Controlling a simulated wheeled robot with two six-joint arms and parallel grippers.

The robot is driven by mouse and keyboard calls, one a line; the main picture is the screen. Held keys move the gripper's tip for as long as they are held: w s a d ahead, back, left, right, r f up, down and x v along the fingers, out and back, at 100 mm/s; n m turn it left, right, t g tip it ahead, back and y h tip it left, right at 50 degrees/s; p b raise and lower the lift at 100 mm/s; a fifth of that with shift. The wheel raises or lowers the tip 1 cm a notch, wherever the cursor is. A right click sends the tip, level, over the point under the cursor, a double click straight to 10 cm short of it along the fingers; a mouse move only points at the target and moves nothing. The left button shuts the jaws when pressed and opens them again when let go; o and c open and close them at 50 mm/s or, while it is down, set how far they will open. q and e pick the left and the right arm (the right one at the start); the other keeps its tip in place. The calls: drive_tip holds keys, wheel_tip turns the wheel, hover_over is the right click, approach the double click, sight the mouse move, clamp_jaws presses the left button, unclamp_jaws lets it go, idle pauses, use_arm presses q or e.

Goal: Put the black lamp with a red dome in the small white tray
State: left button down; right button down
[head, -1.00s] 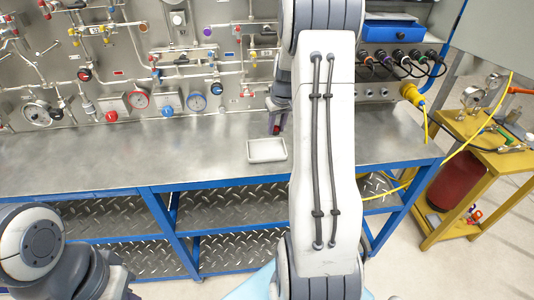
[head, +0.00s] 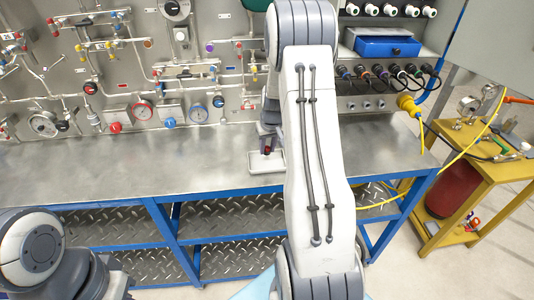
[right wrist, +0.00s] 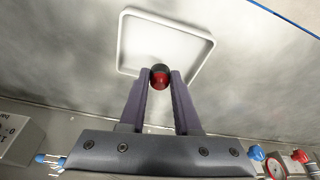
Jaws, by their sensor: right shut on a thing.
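The black lamp with a red dome (right wrist: 160,77) is held between the fingertips of my right gripper (right wrist: 158,80). In the right wrist view the dome shows red with a dark part beside it. The small white tray (right wrist: 123,42) lies flat on the bench, and the lamp appears over its near edge in that view. In the head view the right gripper (head: 268,142) is partly hidden by my arm and sits over the tray (head: 258,168). The gap between lamp and tray cannot be told. My left gripper is out of view.
The metal bench top (head: 130,170) is clear left of the tray. A panel of pipes, valves and gauges (head: 142,110) stands behind it. A blue box (head: 388,47) sits on a unit with cables at the right. A yellow cart (head: 475,150) stands beyond the bench's right end.

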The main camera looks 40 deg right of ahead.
sight(268, 153)
wheel_tip(268, 153, down, 3)
drive_tip(key=shift+a+f+p, duration=0.1)
drive_tip(key=shift+f+p, duration=0.05)
drive_tip(key=shift+p, duration=0.45)
drive_tip(key=shift+f, duration=0.4)
drive_tip(key=shift+f, duration=0.15)
drive_tip(key=c, duration=0.6)
unclamp_jaws()
